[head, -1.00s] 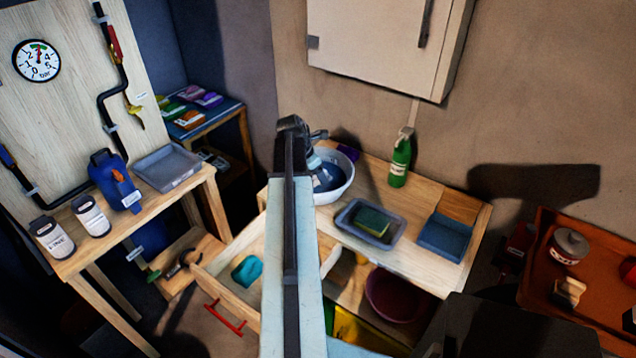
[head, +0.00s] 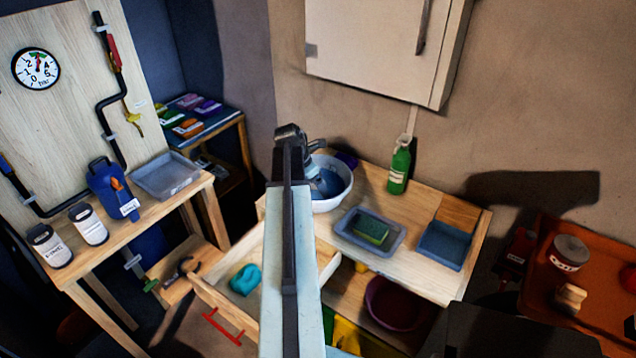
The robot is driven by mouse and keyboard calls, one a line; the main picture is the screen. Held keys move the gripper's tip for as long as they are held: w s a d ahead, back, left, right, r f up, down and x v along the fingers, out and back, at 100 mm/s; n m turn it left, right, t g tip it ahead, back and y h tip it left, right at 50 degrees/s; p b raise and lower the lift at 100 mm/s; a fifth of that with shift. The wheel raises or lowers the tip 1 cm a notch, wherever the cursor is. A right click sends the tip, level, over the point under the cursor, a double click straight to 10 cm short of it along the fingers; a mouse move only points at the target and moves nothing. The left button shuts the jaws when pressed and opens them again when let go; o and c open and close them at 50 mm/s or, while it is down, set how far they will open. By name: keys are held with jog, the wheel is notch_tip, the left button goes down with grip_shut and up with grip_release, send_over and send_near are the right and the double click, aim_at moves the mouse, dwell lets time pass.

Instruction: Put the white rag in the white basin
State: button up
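The white basin (head: 341,200) stands on the wooden bench, just right of the end of my arm in the head view. Something blue shows inside it. My gripper (head: 317,152) is at the far end of my arm, over or beside the basin's left side. My arm hides most of it, so I cannot tell whether its fingers are open or hold anything. I cannot make out a white rag; it may be hidden behind my arm or inside the basin.
A grey tray with a green sponge (head: 371,231), a blue tray (head: 444,245) and a green bottle (head: 399,166) are on the bench right of the basin. Below, an open drawer (head: 215,290) holds a teal cloth (head: 245,279). A cabinet (head: 375,50) hangs above.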

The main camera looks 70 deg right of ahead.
jog(key=p+v, duration=0.9)
jog(key=v, duration=0.2)
jog(key=shift+r+p, duration=0.2)
jog(key=shift+p, duration=0.15)
jog(key=shift+w+a, duration=0.1)
jog(key=shift+a, duration=0.05)
jog(key=w+a+f+m+t+y, duration=0.1)
jog(key=w+a+m+t, duration=0.3)
jog(key=w+a, duration=2.25)
jog(key=w+a+m+g+y, duration=0.1)
jog(key=a+m, duration=0.5)
jog(key=a, duration=2.9)
jog(key=shift+w+a+f+m+y, duration=0.3)
jog(key=shift+w+f+y, duration=0.15)
jog(key=shift+y, duration=0.25)
